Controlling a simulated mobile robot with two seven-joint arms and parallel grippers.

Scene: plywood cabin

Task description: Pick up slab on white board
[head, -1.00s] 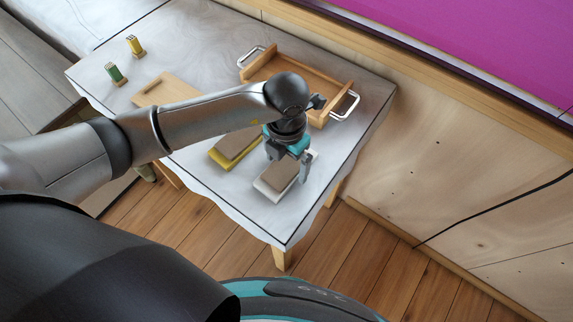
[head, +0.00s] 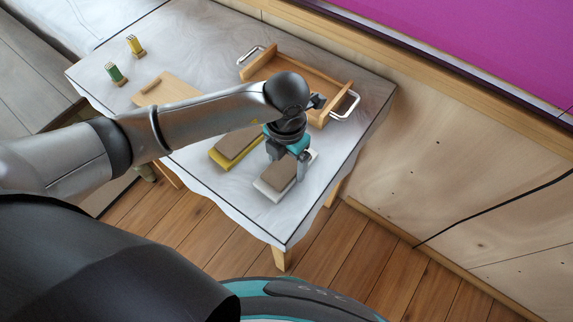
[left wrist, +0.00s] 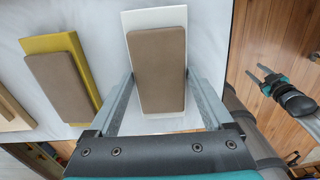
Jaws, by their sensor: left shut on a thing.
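A brown slab (head: 274,178) lies on a white board (head: 267,193) near the front corner of the table. In the left wrist view, the slab (left wrist: 158,70) lies along the white board (left wrist: 145,18), whose rim shows around it. My left gripper (head: 288,173) points down over this slab, its fingers on either side, shut on it; in the left wrist view the fingers (left wrist: 163,95) flank the slab. Another brown slab (head: 238,142) lies on a yellow board (head: 226,163) to the left. My right gripper (left wrist: 257,74) shows small at the right of the wrist view, fingers apart and empty.
A wooden tray (head: 335,84) with metal handles stands at the back of the table. A wooden board (head: 172,86) and two small holders, one green (head: 115,72) and one yellow (head: 134,45), stand at the left. The table's front corner is clear.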

